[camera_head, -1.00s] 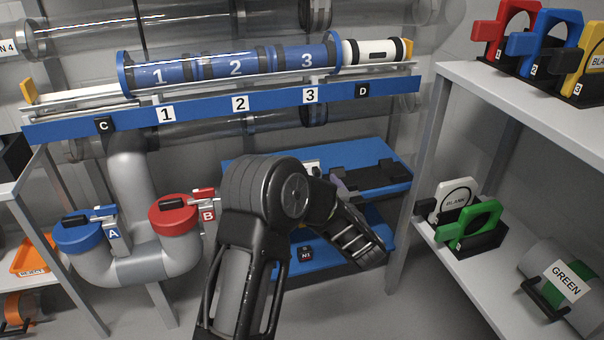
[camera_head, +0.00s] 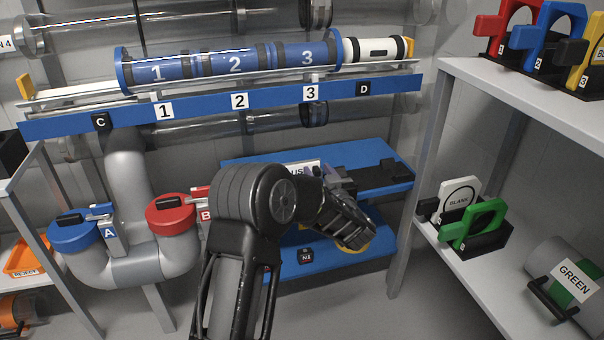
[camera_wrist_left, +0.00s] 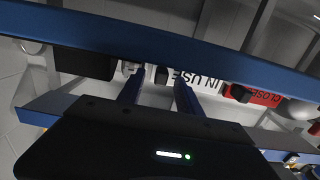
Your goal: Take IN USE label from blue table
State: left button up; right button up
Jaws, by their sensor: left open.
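The blue table (camera_head: 372,183) stands at the back centre in the head view. The white IN USE label (camera_head: 296,169) shows only in part there, above the table's back left, with my arm covering the rest. In the left wrist view the IN USE label (camera_wrist_left: 208,82) shows its black letters upside down, just ahead of my fingers. My left gripper (camera_head: 314,173) is at the label, mostly hidden by my own wrist in the head view. Its two fingers (camera_wrist_left: 158,92) are apart in the wrist view; contact with the label cannot be told. My right gripper is not in view.
A red CLOSED label (camera_wrist_left: 262,97) is beside the IN USE label in the wrist view. A blue lower shelf (camera_head: 335,258) lies beneath the table. The blue rail (camera_head: 200,104) with the tubes runs above. A grey shelf (camera_head: 520,95) stands at the right.

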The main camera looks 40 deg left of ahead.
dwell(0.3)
pick_arm(q)
grip_shut()
dwell(0.3)
